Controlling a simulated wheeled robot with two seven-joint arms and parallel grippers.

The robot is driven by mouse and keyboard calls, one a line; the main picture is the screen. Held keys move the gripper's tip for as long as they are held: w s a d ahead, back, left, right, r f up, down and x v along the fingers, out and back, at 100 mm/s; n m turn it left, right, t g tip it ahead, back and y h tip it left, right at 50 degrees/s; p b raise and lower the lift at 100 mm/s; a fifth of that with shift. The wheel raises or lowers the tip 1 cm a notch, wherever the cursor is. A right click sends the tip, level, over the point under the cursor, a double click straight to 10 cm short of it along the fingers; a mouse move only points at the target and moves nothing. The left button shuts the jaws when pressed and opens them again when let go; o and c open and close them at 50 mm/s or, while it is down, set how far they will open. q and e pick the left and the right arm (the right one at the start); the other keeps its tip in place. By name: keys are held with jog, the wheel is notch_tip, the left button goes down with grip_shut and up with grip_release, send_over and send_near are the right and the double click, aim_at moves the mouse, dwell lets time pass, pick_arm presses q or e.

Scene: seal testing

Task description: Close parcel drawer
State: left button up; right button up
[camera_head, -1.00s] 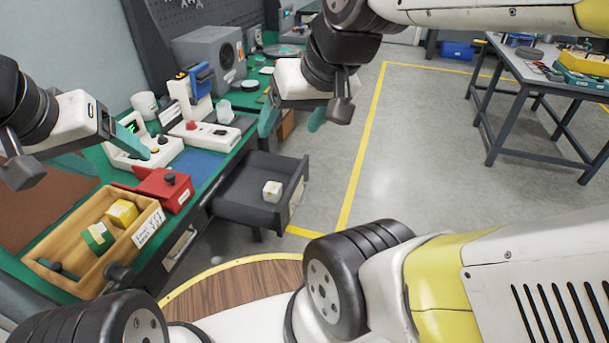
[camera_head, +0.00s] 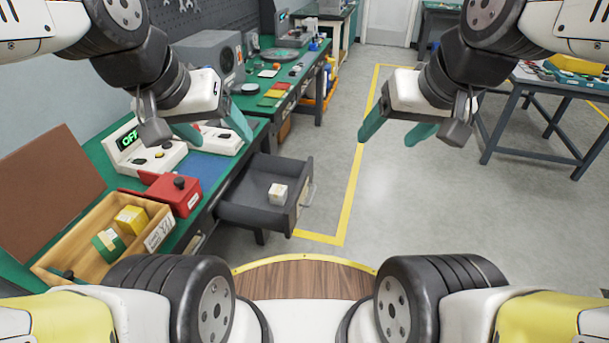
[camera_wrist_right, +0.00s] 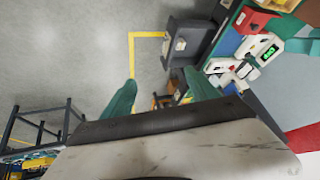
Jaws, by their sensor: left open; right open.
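The grey parcel drawer (camera_head: 258,212) is pulled out from under the green-topped workbench in the head view. A small white box (camera_head: 278,193) lies inside it. The drawer also shows at the top of the right wrist view (camera_wrist_right: 178,52). My left gripper (camera_head: 215,128) is open and empty above the bench top, up and left of the drawer in the picture. My right gripper (camera_head: 396,132) is open and empty over the floor side, up and right of the drawer. Its green fingers (camera_wrist_right: 158,100) stand apart in the right wrist view. Neither gripper touches the drawer.
A wooden tray (camera_head: 80,237) with a yellow box and a green roll sits on the near bench. A red box (camera_head: 174,193) and a white device with a green display (camera_head: 143,147) stand behind it. A dark table (camera_head: 540,120) stands right. Floor right of the drawer is clear.

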jog(key=shift+w, duration=0.2)
jog(key=c, duration=0.3)
jog(key=w+f+m, duration=0.1)
jog(key=w, duration=0.1)
jog(key=w+a+m, duration=0.1)
jog(key=w, duration=0.1)
jog(key=w+a+f+m+g, duration=0.1)
jog(key=w, duration=0.1)
jog(key=shift+f+m+y, duration=0.3)
grip_shut()
jog(key=w+a+f+m+g+y, duration=0.1)
jog(key=w+a+f+m+g, duration=0.1)
jog(key=w+f+m, duration=0.55)
jog(key=w+a+f+m+g, duration=0.1)
jog(key=w+a+f+m, duration=0.2)
jog(key=w+f+m, duration=0.7)
jog(key=a+f, duration=0.4)
jog(key=f, duration=0.8)
jog(key=w+a+f+g, duration=0.1)
jog(key=a+f, duration=0.3)
jog(key=f, duration=0.8)
jog(key=shift+a+f+m, duration=0.3)
jog(key=shift+m, duration=0.05)
